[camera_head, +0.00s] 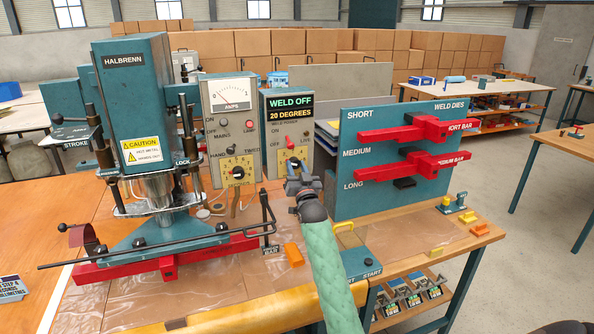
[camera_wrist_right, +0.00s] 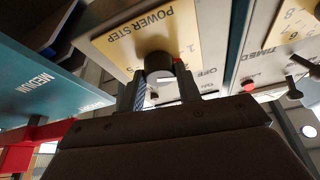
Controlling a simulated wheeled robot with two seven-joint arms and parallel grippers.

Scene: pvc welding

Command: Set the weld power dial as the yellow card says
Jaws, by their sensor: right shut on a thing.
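The welder's control box (camera_head: 289,107) shows "WELD OFF" and "20 DEGREES". Its yellow plate in the right wrist view (camera_wrist_right: 125,38), marked "POWER STEP", carries the dark weld power dial (camera_wrist_right: 158,64). My right gripper (camera_head: 301,180) is at this box, and its fingers in the wrist view (camera_wrist_right: 160,92) are shut on the dial from both sides. The gripper hides most of the plate and dial in the head view, so the setting cannot be read. My left gripper is out of view.
A box with an amps meter (camera_head: 231,95) and timer dial (camera_head: 237,171) stands left of the power box. The Halbrenn press (camera_head: 140,95) is farther left. The teal weld dies board (camera_head: 385,185) with red bars stands close on the right. An orange block (camera_head: 293,254) lies on the bench.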

